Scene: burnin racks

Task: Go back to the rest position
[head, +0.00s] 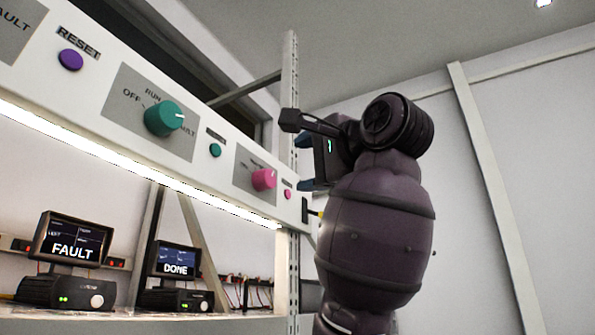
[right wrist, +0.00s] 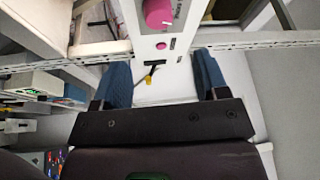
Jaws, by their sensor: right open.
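My right gripper (head: 304,160) is raised in front of the far end of the control panel (head: 215,130). In the right wrist view its two blue fingers (right wrist: 163,85) are spread apart with nothing held between them. Beyond them show a pink knob (right wrist: 160,14), a small pink button (right wrist: 161,45) and a dark slot with a yellow-tipped cable (right wrist: 150,75). In the head view the pink knob (head: 264,180) sits left of the gripper, apart from it. My left gripper is not in view.
A teal knob (head: 164,119) and purple reset button (head: 70,59) are on the panel. Below, a shelf holds one device reading FAULT (head: 72,240) and one reading DONE (head: 178,262). A perforated upright post (head: 290,80) stands beside my right gripper. Open room lies to the right.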

